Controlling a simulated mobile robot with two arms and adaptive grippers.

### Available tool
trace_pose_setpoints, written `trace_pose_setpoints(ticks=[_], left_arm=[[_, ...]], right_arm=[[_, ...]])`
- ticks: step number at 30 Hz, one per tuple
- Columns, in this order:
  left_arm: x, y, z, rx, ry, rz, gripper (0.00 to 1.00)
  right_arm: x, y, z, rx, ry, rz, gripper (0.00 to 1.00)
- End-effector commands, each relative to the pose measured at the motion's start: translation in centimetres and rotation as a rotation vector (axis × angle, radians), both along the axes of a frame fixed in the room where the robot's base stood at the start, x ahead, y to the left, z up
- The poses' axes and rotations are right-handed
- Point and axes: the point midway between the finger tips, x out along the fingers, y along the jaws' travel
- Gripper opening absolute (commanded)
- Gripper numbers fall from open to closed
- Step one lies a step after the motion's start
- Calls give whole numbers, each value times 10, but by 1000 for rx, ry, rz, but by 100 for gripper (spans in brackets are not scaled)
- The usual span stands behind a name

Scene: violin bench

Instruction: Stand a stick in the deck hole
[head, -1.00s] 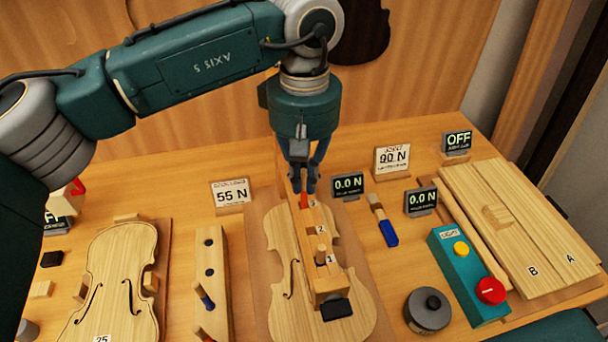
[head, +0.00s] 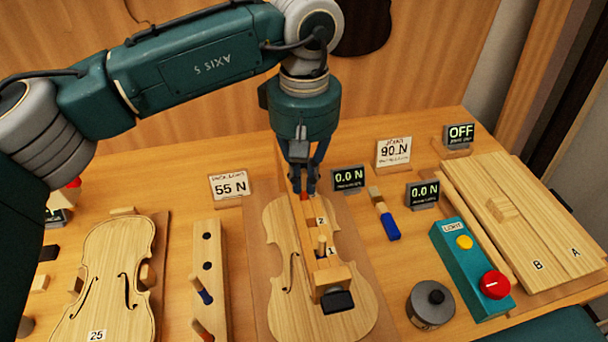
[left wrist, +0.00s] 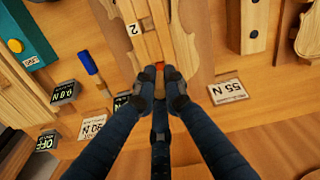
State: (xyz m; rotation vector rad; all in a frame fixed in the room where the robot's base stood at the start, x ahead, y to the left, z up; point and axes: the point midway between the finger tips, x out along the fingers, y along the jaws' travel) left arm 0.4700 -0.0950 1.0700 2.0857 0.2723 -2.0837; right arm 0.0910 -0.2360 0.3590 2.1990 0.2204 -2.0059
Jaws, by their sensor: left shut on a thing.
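My left gripper (head: 303,187) is shut on a stick, of which only a small red part (head: 304,196) shows under the fingers. It also shows between the fingertips in the left wrist view (left wrist: 159,65). The gripper is at the far end of the wooden deck block (head: 333,272), which lies along a violin plate (head: 283,300). A pale stick (head: 321,244) stands upright near the label 1 on the block. The label 2 is nearer the gripper. The fingers hide whether the held stick is in a hole. My right gripper is not in view.
A wooden rack (head: 208,283) on the left has two open holes and two sticks, one blue and one red-tipped. Signs and displays stand behind the block.

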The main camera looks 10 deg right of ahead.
Motion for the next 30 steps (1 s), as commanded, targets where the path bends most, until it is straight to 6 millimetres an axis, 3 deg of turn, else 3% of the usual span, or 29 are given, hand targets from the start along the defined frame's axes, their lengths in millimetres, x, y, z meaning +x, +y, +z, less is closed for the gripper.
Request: trace_pose_setpoints(ticks=[30], left_arm=[[0, 0, -23, 0, 0, 0, 0]], right_arm=[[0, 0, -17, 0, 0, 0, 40]])
